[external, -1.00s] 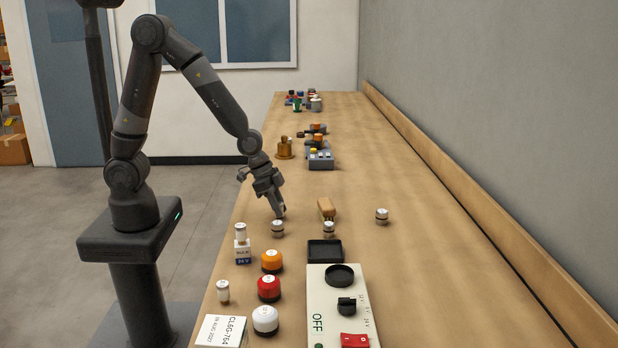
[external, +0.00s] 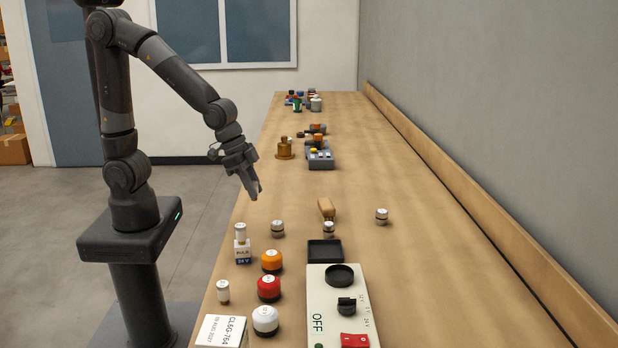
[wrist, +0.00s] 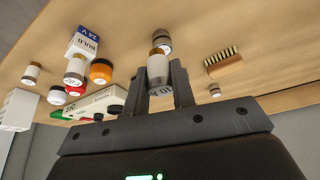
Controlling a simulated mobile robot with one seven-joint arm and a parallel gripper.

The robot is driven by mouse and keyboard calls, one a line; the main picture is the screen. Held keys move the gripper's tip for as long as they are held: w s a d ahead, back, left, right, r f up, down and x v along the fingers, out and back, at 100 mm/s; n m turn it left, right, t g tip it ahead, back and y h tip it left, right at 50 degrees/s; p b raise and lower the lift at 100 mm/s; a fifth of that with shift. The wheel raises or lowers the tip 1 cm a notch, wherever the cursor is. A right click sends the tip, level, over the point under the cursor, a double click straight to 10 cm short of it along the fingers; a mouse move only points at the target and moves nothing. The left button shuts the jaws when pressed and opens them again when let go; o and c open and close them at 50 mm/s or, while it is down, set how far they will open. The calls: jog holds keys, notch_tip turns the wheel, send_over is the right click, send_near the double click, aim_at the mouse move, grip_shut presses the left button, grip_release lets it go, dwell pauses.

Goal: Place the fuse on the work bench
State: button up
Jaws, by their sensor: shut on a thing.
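My gripper (external: 256,193) hangs in the air above the left edge of the work bench (external: 430,260). It is shut on a small cylinder with a pale body and a metal end, which I take as the fuse (wrist: 158,68). In the wrist view the fuse sits between the two fingers, clear of the bench. In the external view the fuse is too small and hidden by the fingers to make out.
White-topped cylinders stand nearby (external: 278,228), (external: 328,229), (external: 382,216). A brush (external: 326,208), black tray (external: 325,251), OFF panel (external: 330,285), BULB box (external: 242,252) and orange (external: 271,262), red (external: 269,288) and white (external: 265,320) buttons stand in front. The bench's right side is clear.

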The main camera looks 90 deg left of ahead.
jog(key=shift+s+d+r, duration=0.35)
jog(key=shift+d+r, duration=0.05)
jog(key=shift+d, duration=0.1)
jog(key=w+a+r+n+y, duration=0.2)
jog(key=w+a+n, duration=0.4)
jog(key=w+a, duration=1.6)
jog(key=w+a+f+n, duration=0.1)
jog(key=w+a+f, duration=0.1)
jog(key=a, duration=0.8)
jog(key=w+a+f+n+y, duration=0.1)
jog(key=w+a+f, duration=0.2)
jog(key=a, duration=0.6)
jog(key=w+a+f+n, duration=0.1)
jog(key=w+a+f, duration=0.1)
jog(key=a, duration=0.8)
jog(key=shift+w+a+f, duration=0.3)
jog(key=shift+w+f, duration=0.1)
jog(key=shift+f, duration=0.25)
jog(key=shift+a+f+g, duration=0.3)
jog(key=shift+a+f, duration=0.05)
jog(key=shift+f, duration=1.9)
